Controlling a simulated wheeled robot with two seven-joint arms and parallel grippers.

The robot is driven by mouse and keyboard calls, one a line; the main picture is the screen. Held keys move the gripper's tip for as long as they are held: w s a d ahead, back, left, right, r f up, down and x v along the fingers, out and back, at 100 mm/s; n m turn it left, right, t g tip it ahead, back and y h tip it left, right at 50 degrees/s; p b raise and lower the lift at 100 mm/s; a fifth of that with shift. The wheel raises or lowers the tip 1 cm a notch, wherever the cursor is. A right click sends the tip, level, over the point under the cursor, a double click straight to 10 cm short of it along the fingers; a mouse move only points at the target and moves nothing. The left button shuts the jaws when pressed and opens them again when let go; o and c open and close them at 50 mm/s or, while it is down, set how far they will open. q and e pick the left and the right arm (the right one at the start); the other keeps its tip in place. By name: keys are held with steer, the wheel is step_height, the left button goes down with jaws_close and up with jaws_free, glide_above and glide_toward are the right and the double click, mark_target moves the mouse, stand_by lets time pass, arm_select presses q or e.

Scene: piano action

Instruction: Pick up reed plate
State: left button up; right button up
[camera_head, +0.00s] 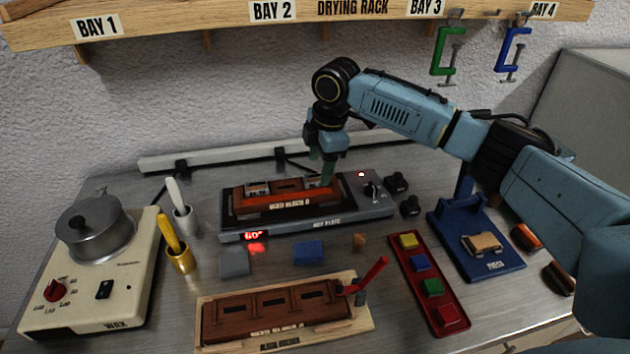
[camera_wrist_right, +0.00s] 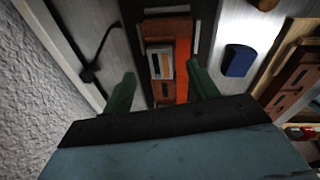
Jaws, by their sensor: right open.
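A reed block (camera_head: 283,203) of dark wood with a glowing orange-red front strip lies on the hot plate (camera_head: 380,208). Small pale plates, which look like reed plates, sit in its slots; one is at the left (camera_head: 258,188). In the right wrist view a silver-grey reed plate (camera_wrist_right: 160,62) lies in a slot beside the orange strip. My right gripper (camera_head: 328,178) is over the right end of the block, pointing down. The exact fingertip height is unclear. My left gripper is out of view.
A second wooden block (camera_head: 270,312) with slots sits in a holder with a red lever (camera_head: 372,272) at the front. A wax pot (camera_head: 95,228) stands left, a red tray of coloured blocks (camera_head: 447,310) and a blue press (camera_head: 485,262) right. The drying rack (camera_head: 345,12) overhangs behind.

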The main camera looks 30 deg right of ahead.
mark_target(316, 179)
steer(key=f, duration=0.3)
steer(key=shift+w+a+f, duration=0.1)
steer(key=shift+w+a, duration=0.05)
steer(key=shift+a, duration=0.2)
steer(key=c, duration=0.5)
steer(key=shift+f, duration=0.1)
steer(key=c, duration=0.7)
jaws_close()
steer(key=shift+f, duration=0.1)
